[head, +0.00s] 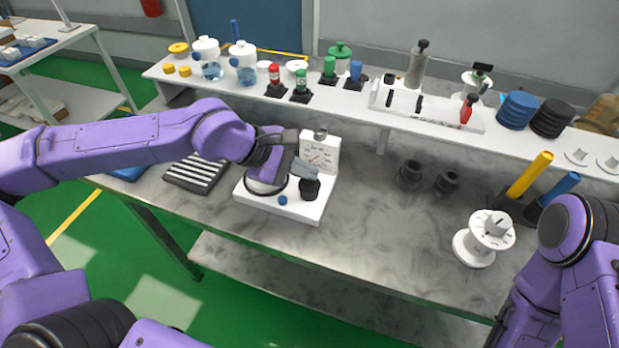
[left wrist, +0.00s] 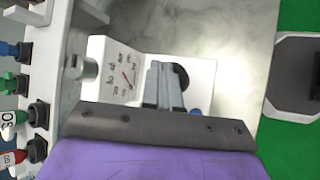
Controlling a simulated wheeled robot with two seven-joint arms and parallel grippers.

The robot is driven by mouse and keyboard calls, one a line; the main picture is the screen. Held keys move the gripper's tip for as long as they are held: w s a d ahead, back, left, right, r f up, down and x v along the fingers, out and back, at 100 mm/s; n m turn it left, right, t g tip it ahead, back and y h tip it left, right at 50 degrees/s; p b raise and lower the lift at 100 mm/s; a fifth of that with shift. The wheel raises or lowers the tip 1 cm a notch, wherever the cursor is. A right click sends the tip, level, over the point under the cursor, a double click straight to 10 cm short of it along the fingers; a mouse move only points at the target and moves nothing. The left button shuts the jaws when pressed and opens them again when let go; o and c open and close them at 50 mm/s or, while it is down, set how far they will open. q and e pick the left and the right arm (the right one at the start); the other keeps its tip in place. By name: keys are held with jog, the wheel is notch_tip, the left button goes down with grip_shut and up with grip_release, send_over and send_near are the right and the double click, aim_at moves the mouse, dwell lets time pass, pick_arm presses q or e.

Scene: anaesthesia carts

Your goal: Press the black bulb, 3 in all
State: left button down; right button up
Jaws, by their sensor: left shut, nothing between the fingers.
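A white device with an upright dial gauge (head: 321,156) and a flat base (head: 303,211) stands on the grey table. The black bulb (head: 310,189) sits on its base, and a small blue knob (head: 283,200) is at the front. My left gripper (head: 305,172) is shut and empty just above the bulb; I cannot tell whether it touches. In the left wrist view the shut fingers (left wrist: 164,85) partly cover the bulb (left wrist: 182,78), and the gauge face (left wrist: 125,75) with its red needle is at the left. My right arm is at the right edge; its gripper is not clearly visible.
A white shelf (head: 345,110) with bottles, flasks and discs runs along the back. A striped dark block (head: 195,172) lies left of the device. Two black cups (head: 410,175) and a white spool (head: 490,232) stand to the right. The table between them is clear.

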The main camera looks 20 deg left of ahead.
aim_at(305, 182)
pick_arm(q)
jog(key=shift+f, duration=0.6)
dwell(0.3)
dwell(0.4)
jog(key=shift+r+p, duration=1.2)
jog(key=shift+p, duration=0.05)
jog(key=shift+r, duration=0.1)
notch_tip(305, 182, up, 5)
jog(key=p, duration=0.5)
jog(key=shift+p, duration=0.4)
dwell(1.4)
